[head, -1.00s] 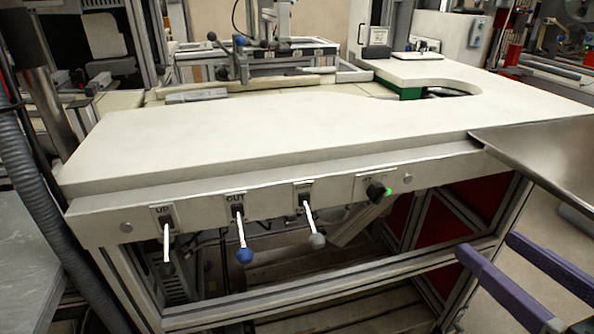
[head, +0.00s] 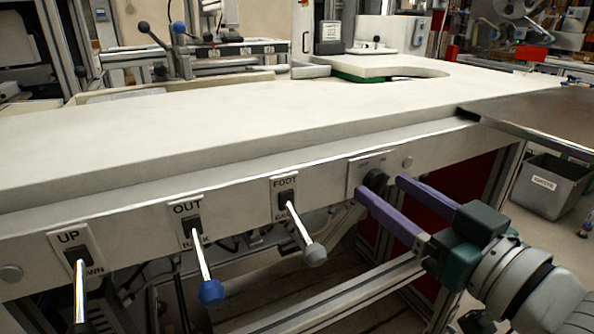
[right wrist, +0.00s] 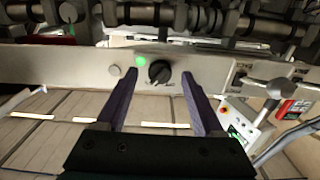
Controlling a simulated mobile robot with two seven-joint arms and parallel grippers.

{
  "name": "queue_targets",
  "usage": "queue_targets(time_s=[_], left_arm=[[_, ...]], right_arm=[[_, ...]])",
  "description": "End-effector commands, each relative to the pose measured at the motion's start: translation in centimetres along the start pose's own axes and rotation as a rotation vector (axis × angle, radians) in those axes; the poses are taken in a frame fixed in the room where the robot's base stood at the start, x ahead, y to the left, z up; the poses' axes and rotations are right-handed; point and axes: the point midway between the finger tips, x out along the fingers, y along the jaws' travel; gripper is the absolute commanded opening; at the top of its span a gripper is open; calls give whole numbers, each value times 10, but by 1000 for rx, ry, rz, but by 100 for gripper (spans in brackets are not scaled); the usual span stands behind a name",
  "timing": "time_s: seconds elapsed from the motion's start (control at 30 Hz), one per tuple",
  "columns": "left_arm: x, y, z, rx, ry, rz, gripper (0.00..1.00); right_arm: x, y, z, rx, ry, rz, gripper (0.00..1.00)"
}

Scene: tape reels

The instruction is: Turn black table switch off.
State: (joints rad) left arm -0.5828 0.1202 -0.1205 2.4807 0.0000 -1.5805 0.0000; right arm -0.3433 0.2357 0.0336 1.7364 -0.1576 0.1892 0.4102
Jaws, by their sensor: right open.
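The black table switch (head: 376,180) is a round knob on a light plate at the right part of the table's front panel. It also shows in the right wrist view (right wrist: 159,72), with a lit green lamp (right wrist: 140,60) beside it. My right gripper (head: 382,188) is open and empty, with its purple fingers pointing at the panel. In the right wrist view the knob appears between the fingertips (right wrist: 158,76). I cannot tell whether the tips touch it. In the head view the fingers hide the lamp. My left gripper is not in view.
Levers marked UP (head: 80,285), OUT (head: 203,265) and FOOT (head: 302,230) stick out of the panel left of the switch. The white tabletop (head: 230,130) is clear. A metal sheet (head: 540,115) lies at the right, and a grey bin (head: 550,185) stands on the floor.

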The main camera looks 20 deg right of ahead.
Motion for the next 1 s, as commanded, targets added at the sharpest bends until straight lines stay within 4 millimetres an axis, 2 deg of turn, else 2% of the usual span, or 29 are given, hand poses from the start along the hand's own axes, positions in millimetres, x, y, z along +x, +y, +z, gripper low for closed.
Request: queue_targets(time_s=[0.13, 0.37, 0.9, 1.0], left_arm=[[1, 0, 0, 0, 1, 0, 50], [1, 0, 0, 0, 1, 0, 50], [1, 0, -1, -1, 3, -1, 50], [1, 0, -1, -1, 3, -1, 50]], right_arm=[[7, 0, 0, -1, 0, 0, 69], [8, 0, 0, 0, -1, 0, 69], [7, 0, 0, 0, -1, 0, 8], [7, 0, 0, 0, -1, 0, 0]])
